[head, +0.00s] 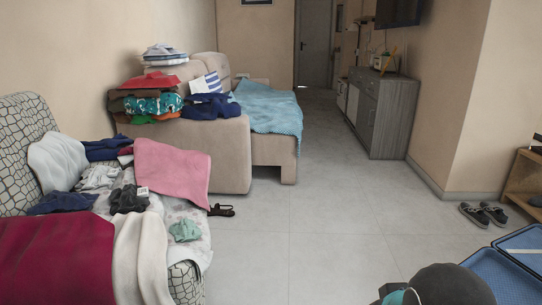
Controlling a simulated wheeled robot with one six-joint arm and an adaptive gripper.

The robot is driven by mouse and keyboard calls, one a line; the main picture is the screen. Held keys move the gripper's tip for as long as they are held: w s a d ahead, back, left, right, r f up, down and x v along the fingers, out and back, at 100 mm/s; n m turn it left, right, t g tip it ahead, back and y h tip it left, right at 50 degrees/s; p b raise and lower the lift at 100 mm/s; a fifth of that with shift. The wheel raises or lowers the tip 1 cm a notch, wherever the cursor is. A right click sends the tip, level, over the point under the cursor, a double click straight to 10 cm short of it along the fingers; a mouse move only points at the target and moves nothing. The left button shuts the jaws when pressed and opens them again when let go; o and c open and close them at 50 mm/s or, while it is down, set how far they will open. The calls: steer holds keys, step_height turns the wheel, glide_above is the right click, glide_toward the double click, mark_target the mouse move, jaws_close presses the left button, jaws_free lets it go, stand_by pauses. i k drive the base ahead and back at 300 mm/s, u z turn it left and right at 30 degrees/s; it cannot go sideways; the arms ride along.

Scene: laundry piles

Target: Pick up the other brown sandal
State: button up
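A small dark brown sandal (222,210) lies at the right edge of the bed or couch on the left, beside the pink cloth's lower corner. It is small in the picture, and I cannot tell whether it rests on the floor or touches the furniture. No second brown sandal can be made out for sure.
Clothes cover the couch (22,140) at left, including a pink cloth (175,170). A beige sofa (230,150) holds folded clothes. The middle floor (330,230) is clear.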

mark_target(216, 211)
steer(key=z, duration=0.15)
steer(key=i, duration=1.85)
steer(key=u, duration=0.55)
steer(key=i, duration=1.85)
steer(key=u, duration=0.75)
steer(key=i, duration=0.3)
steer(key=u, duration=0.05)
